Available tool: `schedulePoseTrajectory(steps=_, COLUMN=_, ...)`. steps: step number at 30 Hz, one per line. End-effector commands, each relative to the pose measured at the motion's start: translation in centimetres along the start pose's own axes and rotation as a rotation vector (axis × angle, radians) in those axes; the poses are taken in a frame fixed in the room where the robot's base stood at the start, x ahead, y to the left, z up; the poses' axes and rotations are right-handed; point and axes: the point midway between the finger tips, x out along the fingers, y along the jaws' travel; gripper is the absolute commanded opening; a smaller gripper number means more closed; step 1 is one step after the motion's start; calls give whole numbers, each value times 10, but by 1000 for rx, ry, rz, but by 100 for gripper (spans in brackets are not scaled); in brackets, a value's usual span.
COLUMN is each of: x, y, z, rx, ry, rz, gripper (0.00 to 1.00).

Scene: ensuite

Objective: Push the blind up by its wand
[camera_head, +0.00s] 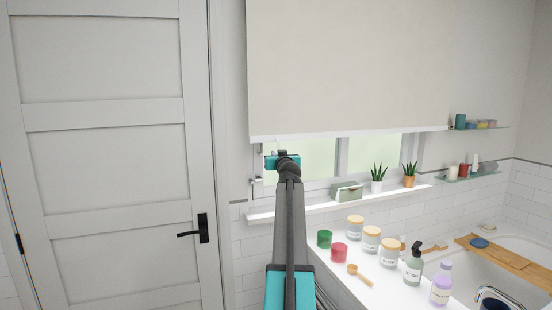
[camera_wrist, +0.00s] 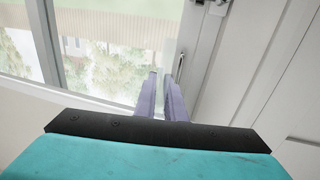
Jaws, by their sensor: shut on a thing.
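The pale cream blind (camera_head: 350,65) hangs over the upper part of the window, its straight white bottom rail (camera_head: 350,134) above a strip of bare glass. My gripper (camera_head: 281,154) is at the left end of the rail, just below it, in front of the window's left side. In the wrist view my gripper's two purple-grey fingers (camera_wrist: 166,85) reach towards the window frame, close together. They are shut on the thin wand, which is too small and too covered to make out clearly. My arm hides part of the sill and wall below.
A white sill (camera_head: 310,206) carries a green box (camera_head: 347,192) and two potted plants (camera_head: 377,177). Below it, a white counter (camera_head: 385,292) holds jars and bottles. A closed panelled door (camera_head: 110,150) stands left; a bathtub (camera_head: 480,270) is at right.

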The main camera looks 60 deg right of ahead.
Motion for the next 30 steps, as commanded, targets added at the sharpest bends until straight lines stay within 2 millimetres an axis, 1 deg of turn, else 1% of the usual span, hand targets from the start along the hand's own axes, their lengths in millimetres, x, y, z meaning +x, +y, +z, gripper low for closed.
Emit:
schedulePoseTrajectory(steps=18, x=2, y=-1, z=-117, rx=0, ry=3, rz=-2, gripper=0)
schedulePoseTrajectory(steps=21, x=2, y=-1, z=-129, rx=0, ry=1, rz=-2, gripper=0)
schedulePoseTrajectory(steps=24, x=1, y=-1, z=-135, rx=1, ry=1, rz=-2, gripper=0)
schedulePoseTrajectory(steps=30, x=0, y=-1, z=-136, rx=2, ry=1, rz=-2, gripper=0)
